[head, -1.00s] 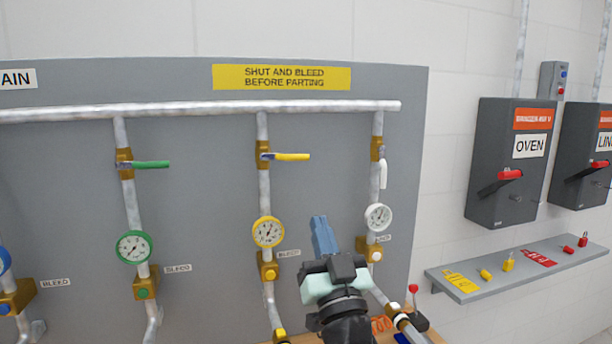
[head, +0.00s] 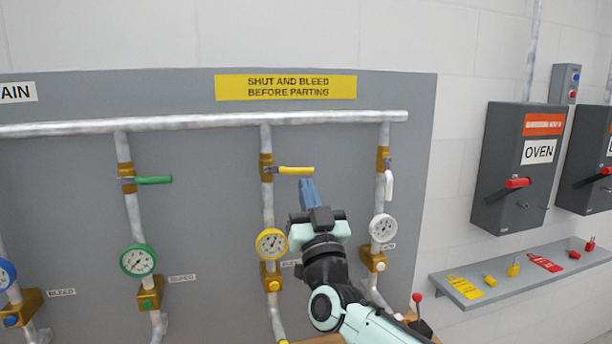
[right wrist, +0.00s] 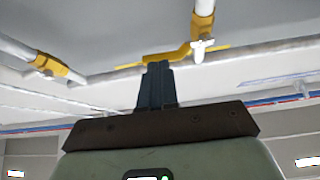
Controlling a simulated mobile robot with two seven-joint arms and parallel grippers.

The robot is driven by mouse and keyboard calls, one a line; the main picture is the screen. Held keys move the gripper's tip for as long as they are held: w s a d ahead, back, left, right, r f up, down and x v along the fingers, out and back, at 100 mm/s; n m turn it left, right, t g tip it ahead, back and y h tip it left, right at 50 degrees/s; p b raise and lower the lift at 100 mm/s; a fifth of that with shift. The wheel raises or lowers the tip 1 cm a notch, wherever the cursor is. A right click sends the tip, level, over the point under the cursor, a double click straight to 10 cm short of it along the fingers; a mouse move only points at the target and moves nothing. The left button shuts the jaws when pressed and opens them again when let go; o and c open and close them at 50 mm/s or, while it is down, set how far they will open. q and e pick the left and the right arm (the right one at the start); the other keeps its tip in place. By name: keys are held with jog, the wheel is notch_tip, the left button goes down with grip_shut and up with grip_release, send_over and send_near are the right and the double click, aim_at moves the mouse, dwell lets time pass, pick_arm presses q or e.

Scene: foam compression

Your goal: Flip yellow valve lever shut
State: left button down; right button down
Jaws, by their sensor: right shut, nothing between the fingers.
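The yellow valve lever (head: 297,170) sticks out horizontally to the right of its brass valve (head: 266,167) on the second pipe from the right. In the right wrist view the yellow lever (right wrist: 166,57) lies just beyond the fingertips. My right gripper (head: 308,182) is shut and empty, its blue fingers pointing up just below the lever's outer end. I cannot tell whether they touch it. The yellow gauge (head: 271,243) sits lower on the same pipe. My left gripper is not in view.
A green lever (head: 153,180) also points right, on the pipe to the left. A white lever (head: 389,186) hangs down on the right pipe. The white gauge (head: 382,228) is close to my right arm. A shelf (head: 470,303) with padlocks juts from the wall.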

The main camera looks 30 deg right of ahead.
jog(key=shift+x, duration=0.8)
